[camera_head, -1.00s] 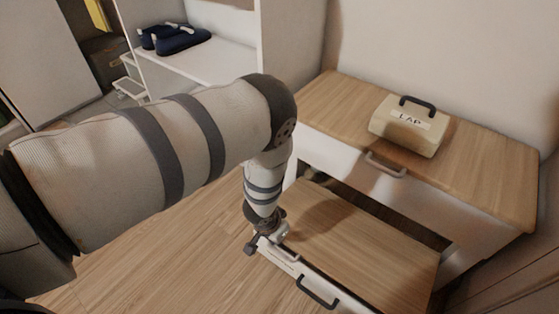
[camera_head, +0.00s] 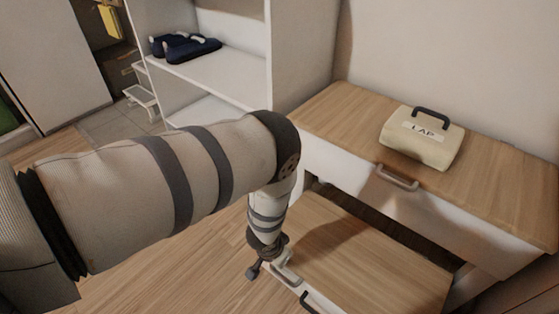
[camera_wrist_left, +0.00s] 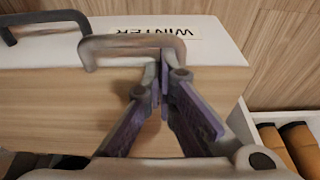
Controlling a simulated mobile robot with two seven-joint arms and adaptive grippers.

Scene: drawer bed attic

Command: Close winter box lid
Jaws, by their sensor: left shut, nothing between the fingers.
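The winter box shows low on the floor in the head view, with a wood-grain lid (camera_head: 365,260) and a white front edge. In the left wrist view its white face reads WINTER (camera_wrist_left: 150,31) upside down, beside the wooden lid surface (camera_wrist_left: 45,115). A pale handle (camera_wrist_left: 125,43) and a dark handle (camera_wrist_left: 40,17) are fixed along that edge. My left gripper (camera_wrist_left: 160,78) is shut and empty, its fingertips close to the right end of the pale handle. I cannot tell whether they touch it. My right gripper is out of view.
A wood-topped white unit (camera_head: 320,105) stands behind the box, carrying a cream case (camera_head: 420,145) labelled LAP. Brown rounded items (camera_wrist_left: 285,145) lie inside a white wall at the wrist view's right. Shelves with dark blue shoes (camera_head: 185,47) stand behind. Wooden floor is free at left.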

